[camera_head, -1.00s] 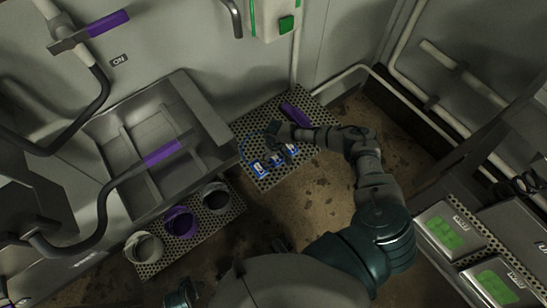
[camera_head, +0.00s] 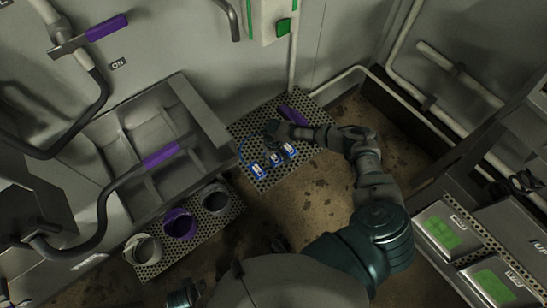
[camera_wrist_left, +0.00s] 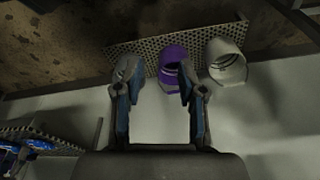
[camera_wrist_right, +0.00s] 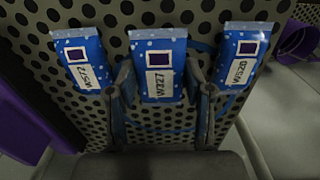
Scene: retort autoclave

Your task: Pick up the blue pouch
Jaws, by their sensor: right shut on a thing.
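Three blue pouches with white labels stand in a row on a perforated platform (camera_head: 262,122). In the right wrist view they are the left pouch (camera_wrist_right: 82,57), the middle pouch (camera_wrist_right: 158,70) and the right pouch (camera_wrist_right: 240,62). My right gripper (camera_wrist_right: 163,92) has one finger on each side of the middle pouch and is shut on it. In the head view the right gripper (camera_head: 274,133) is just behind the pouches. My left gripper (camera_wrist_left: 160,85) is open and empty, its fingers wide apart, away from the pouches.
A purple cup (camera_head: 180,223), a pale cup (camera_head: 143,249) and a dark cup (camera_head: 215,199) stand on a second perforated shelf. A grey basin (camera_head: 150,140) is at left. A purple object (camera_head: 291,115) lies behind the gripper. Green-marked trays (camera_head: 437,231) are at right.

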